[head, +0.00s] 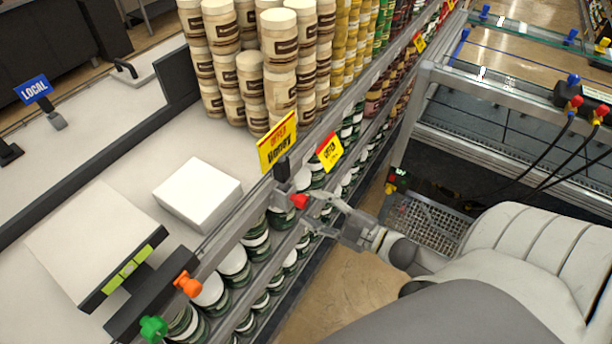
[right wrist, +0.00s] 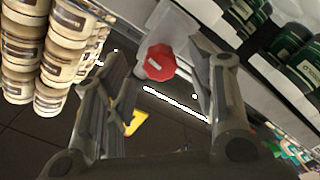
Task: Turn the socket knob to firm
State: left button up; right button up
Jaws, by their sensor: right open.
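A red knob (head: 299,201) sits on a grey mount at the shelf's front edge, below the yellow Honey sign. In the right wrist view the red eight-sided knob (right wrist: 160,63) faces me, with a short white mark on its face. My right gripper (head: 322,208) is open beside the knob. In the right wrist view the right gripper's fingers (right wrist: 158,72) stand apart to either side of the knob's line, and nothing is gripped. I cannot tell whether a fingertip touches the knob. No setting label is readable. My left gripper is not in view.
An orange knob (head: 187,284) and a green knob (head: 153,328) are nearer along the same edge. A white box (head: 198,194) lies on the counter. Stacked jars (head: 280,60) stand behind the Honey sign (head: 277,143). A metal-framed rack (head: 480,90) is at right.

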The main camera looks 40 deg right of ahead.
jog(key=v, duration=0.8)
dwell(0.4)
